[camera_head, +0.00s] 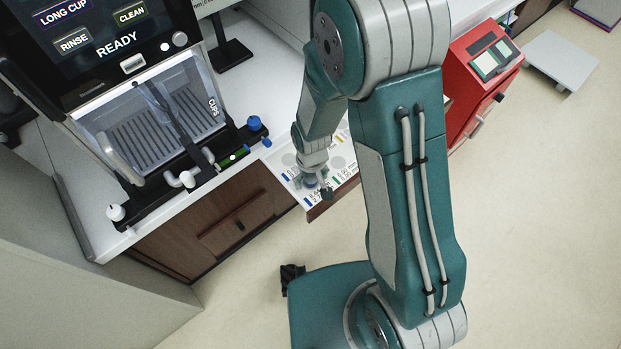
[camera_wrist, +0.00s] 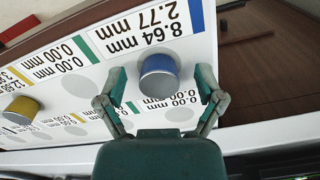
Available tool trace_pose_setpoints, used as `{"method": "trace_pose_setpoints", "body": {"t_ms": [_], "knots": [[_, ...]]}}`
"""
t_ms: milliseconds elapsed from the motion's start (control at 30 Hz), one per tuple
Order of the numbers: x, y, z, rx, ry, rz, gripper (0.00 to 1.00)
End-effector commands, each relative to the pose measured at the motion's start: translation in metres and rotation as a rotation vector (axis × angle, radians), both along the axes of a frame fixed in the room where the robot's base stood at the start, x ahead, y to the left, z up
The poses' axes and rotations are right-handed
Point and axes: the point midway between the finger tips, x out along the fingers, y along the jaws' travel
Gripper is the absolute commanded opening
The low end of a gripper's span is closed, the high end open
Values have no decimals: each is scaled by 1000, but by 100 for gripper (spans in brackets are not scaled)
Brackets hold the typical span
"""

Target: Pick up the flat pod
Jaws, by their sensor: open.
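A short blue pod (camera_wrist: 158,76) stands on a white labelled sheet (camera_wrist: 100,22) in the wrist view. The printing beside it reads 8.64 mm and 2.77 mm with a blue bar. My gripper (camera_wrist: 161,84) is open, with one finger on each side of the blue pod and a gap to each. I cannot tell from the labels which one is the flat pod. In the head view my gripper (camera_head: 314,187) is low over the sheet's front corner.
The sheet has several empty grey circles. A coffee machine (camera_head: 150,120) stands at the left, and a red till (camera_head: 482,75) at the right.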

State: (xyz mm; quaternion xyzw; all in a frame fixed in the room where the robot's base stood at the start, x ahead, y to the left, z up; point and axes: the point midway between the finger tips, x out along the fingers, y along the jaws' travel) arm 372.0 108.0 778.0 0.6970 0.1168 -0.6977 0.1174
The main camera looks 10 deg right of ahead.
Motion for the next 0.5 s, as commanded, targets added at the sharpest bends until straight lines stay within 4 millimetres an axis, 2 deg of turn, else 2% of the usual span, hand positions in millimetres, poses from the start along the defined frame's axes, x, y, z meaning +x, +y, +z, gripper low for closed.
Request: {"method": "trace_pose_setpoints", "body": {"t_ms": [167, 267, 300, 333, 367, 500], "knots": [[0, 0, 0, 0, 0, -1, 87], [0, 0, 0, 0, 0, -1, 47], [0, 0, 0, 0, 0, -1, 29], [0, 0, 0, 0, 0, -1, 16], [0, 0, 0, 0, 0, -1, 10], [0, 0, 0, 0, 0, -1, 9]]}}
